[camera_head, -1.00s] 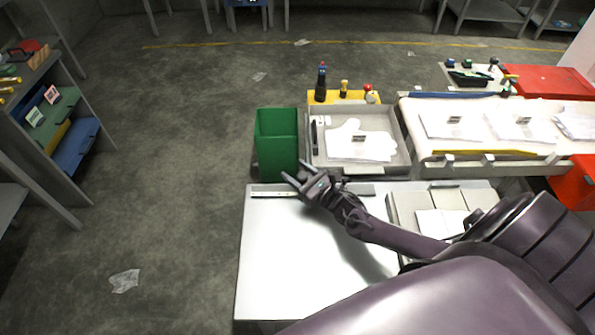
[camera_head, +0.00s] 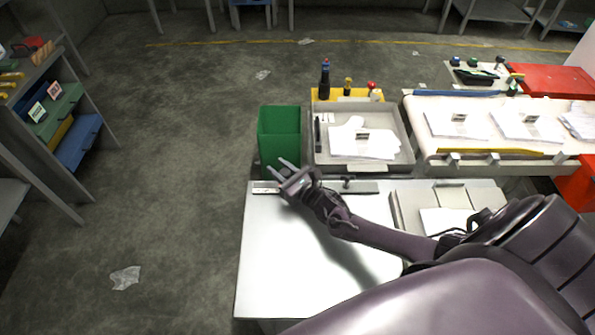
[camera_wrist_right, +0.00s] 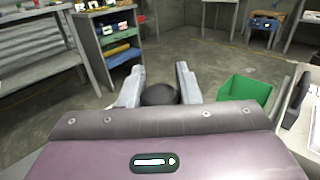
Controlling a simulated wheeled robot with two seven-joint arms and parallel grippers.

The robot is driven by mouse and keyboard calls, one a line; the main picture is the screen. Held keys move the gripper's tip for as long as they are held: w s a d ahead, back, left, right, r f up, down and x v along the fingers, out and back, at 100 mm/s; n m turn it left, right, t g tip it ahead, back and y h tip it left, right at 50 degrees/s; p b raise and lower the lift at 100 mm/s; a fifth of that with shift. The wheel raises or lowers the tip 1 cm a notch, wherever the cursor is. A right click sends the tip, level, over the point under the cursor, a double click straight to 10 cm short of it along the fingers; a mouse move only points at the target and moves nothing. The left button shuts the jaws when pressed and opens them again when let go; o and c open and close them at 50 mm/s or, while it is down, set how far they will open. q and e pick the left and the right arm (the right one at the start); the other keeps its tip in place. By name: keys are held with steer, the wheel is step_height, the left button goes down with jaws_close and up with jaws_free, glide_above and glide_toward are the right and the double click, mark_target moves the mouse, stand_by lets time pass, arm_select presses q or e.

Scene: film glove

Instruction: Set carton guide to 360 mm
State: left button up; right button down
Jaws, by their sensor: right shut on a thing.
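My right gripper (camera_head: 279,168) reaches over the back left of the white table, its fingers pointing to the back left. In the right wrist view its two fingers (camera_wrist_right: 158,80) stand on either side of a dark round knob (camera_wrist_right: 159,94), and it is shut on this knob. A grey rail (camera_head: 360,187) runs along the table's back edge and carries a small dark part. The gripper and wrist cover part of the rail. I cannot read any scale or 360 mm mark. My left gripper is not in view.
A green bin (camera_head: 279,137) stands just behind the gripper. A grey tray (camera_head: 400,163) with white gloves lies behind the table (camera_head: 275,285). A conveyor (camera_head: 485,160) with gloves is at the right. The table's front left is clear.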

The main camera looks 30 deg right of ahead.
mark_target(262, 184)
steer(key=w+a, duration=0.1)
steer(key=w+a+b, duration=0.1)
steer(key=a, duration=0.1)
steer(key=w+a, duration=0.1)
steer(key=a, duration=0.1)
steer(key=c, duration=1.1)
jaws_free()
steer(key=shift+o, duration=0.2)
steer(key=v, duration=0.7)
steer(key=shift+s+b, duration=0.35)
steer(key=shift+b, duration=0.05)
